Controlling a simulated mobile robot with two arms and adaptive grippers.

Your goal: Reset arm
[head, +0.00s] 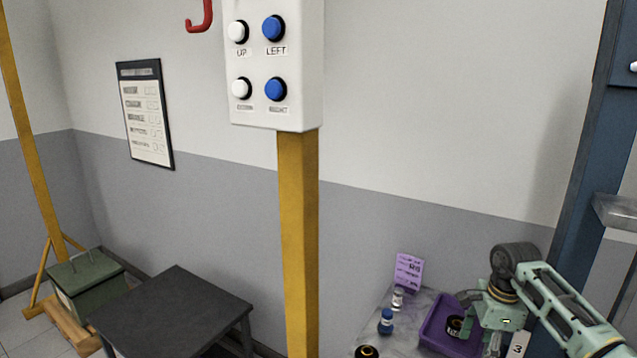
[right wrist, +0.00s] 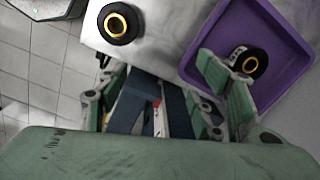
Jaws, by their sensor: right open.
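My right arm, pale green, enters the head view from the lower right, and its wrist hangs over the bench. My right gripper (right wrist: 150,85) is open and empty in the right wrist view, with its fingers spread apart. Its right finger overlaps the purple tray (right wrist: 285,20). A black ring part with a gold centre (right wrist: 251,64) lies in the tray beside that finger, apart from any grip. In the head view the fingertips are mostly hidden at the lower edge. My left gripper is not in view.
A control box (head: 272,62) with white and blue buttons sits on a yellow post (head: 298,230). The bench (head: 405,330) holds the tray (head: 440,325), a blue-capped bottle (head: 386,322), a small jar (head: 397,299) and another black ring part (right wrist: 119,23). A dark table (head: 170,305) stands left.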

